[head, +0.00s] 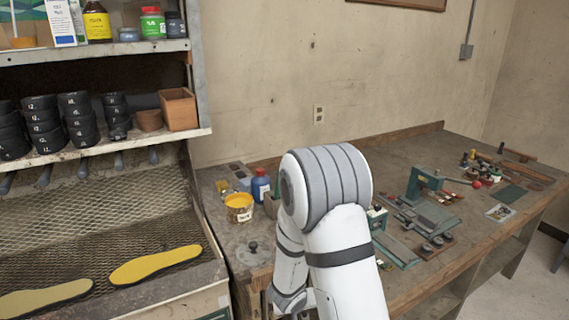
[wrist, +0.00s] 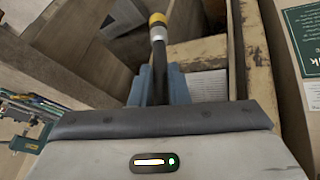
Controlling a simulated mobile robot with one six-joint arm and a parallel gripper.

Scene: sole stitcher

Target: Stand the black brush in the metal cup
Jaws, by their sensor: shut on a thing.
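My gripper (wrist: 158,82) shows at the centre of the wrist view, with its blue-grey fingers shut on a thin dark handle. This looks like the black brush (wrist: 158,48); it has a silver band and a yellow part at its far end. The brush points up and away in the picture. In the head view my white arm stands in front of the bench, and the gripper and brush are hidden. I cannot make out the metal cup for sure in either view.
In the wrist view, wooden partitions (wrist: 200,48) surround the brush closely, with a green-labelled board at right. In the head view, a yellow tub (head: 239,207) and a blue bottle (head: 260,185) stand on the workbench (head: 400,150). A green machine (head: 424,184) and tools lie right.

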